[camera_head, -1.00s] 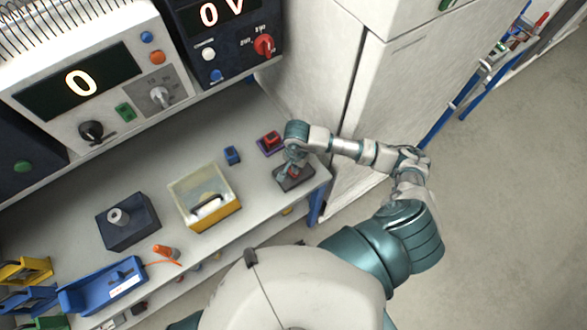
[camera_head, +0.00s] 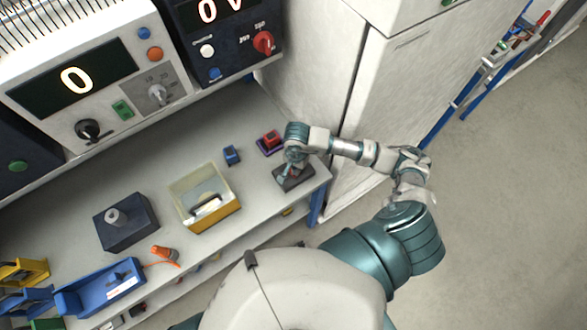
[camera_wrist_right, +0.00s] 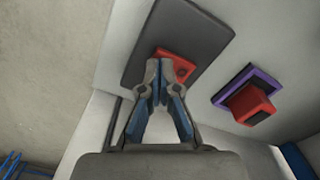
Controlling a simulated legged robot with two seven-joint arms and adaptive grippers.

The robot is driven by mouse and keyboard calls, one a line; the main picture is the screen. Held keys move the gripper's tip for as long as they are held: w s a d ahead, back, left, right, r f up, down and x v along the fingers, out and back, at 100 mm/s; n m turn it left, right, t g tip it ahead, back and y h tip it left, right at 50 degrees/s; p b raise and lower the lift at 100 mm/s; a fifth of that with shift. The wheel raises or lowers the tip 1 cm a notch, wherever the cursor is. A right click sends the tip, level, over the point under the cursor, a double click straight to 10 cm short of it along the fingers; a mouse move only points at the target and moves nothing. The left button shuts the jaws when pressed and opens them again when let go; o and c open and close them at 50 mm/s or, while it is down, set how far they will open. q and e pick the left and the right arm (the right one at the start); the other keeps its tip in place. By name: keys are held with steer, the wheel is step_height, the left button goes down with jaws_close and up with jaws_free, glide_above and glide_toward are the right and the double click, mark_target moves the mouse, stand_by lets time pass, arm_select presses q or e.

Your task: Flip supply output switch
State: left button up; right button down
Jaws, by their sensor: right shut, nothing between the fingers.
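A dark flat plate (camera_head: 299,180) lies on the right end of the bench; in the right wrist view the plate (camera_wrist_right: 195,35) carries a red switch (camera_wrist_right: 181,69). My right gripper (camera_head: 287,173) is over this plate in the head view. In the right wrist view the gripper (camera_wrist_right: 165,66) is shut and empty, its fingertips in front of the red switch and partly covering it. I cannot tell whether they touch it. My left gripper is not in view.
A red block on a purple base (camera_head: 270,140) and a small blue block (camera_head: 231,155) stand near the plate. A yellow bin (camera_head: 222,221) is to the left. Supply units with displays (camera_head: 72,79) stand behind. A white cabinet (camera_head: 395,85) borders the bench on the right.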

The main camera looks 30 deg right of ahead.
steer(key=shift+f, duration=0.3)
steer(key=shift+r, duration=0.1)
steer(key=shift+r+p, duration=1.7)
steer(key=shift+r, duration=1.8)
steer(key=shift+f, duration=0.1)
